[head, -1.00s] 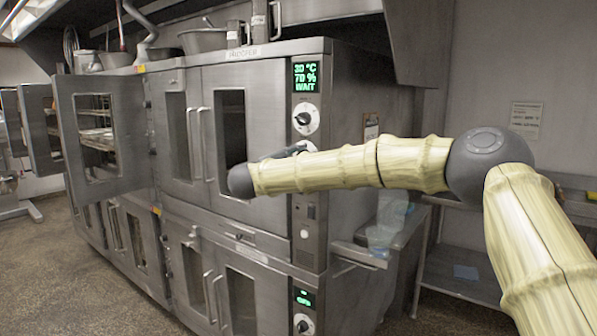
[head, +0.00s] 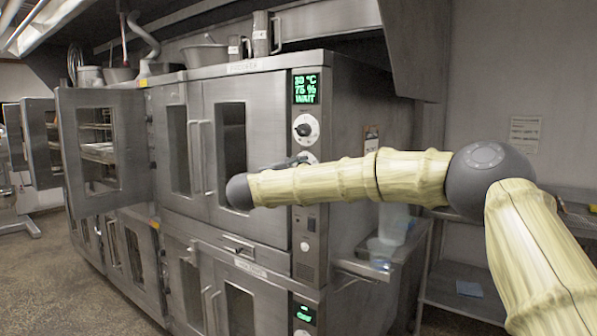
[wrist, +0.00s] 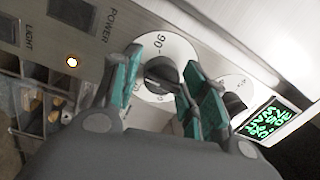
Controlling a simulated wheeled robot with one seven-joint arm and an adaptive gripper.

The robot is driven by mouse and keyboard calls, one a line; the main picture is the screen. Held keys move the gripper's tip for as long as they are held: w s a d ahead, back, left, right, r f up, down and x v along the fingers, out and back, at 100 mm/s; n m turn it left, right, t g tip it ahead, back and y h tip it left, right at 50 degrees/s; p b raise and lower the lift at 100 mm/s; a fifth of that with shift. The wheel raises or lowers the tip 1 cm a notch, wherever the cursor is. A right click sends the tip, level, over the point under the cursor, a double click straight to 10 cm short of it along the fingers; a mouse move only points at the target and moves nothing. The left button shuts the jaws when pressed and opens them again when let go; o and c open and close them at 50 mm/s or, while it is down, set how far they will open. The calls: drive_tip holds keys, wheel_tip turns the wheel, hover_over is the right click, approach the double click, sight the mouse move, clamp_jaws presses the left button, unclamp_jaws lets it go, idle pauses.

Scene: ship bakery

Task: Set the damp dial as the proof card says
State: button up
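The damp dial (wrist: 160,72) is a black knob on a white numbered disc in the wrist view. In the head view only the lower dial's disc (head: 311,157) shows past my arm. In the head view the fingers are mostly hidden behind my arm. The green display (head: 306,87) reads 30 °C, 75 %, WAIT. A card (head: 371,138) hangs on the proofer's side and a paper (head: 525,134) on the wall; neither is legible, and I cannot tell which is the proof card.
The upper dial (head: 305,129) sits under the display, close beside my fingers in the wrist view (wrist: 235,95). A lit button (wrist: 72,62) is below the damp dial. A proofer door (head: 93,190) stands open at left.

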drive_tip(key=shift+o, duration=0.6)
drive_tip(key=shift+a, duration=0.1)
drive_tip(key=r+v, duration=0.1)
drive_tip(key=v, duration=1)
drive_tip(key=shift+s+a+f, duration=0.15)
drive_tip(key=shift+s+f, duration=0.2)
drive_tip(key=shift+f, duration=0.1)
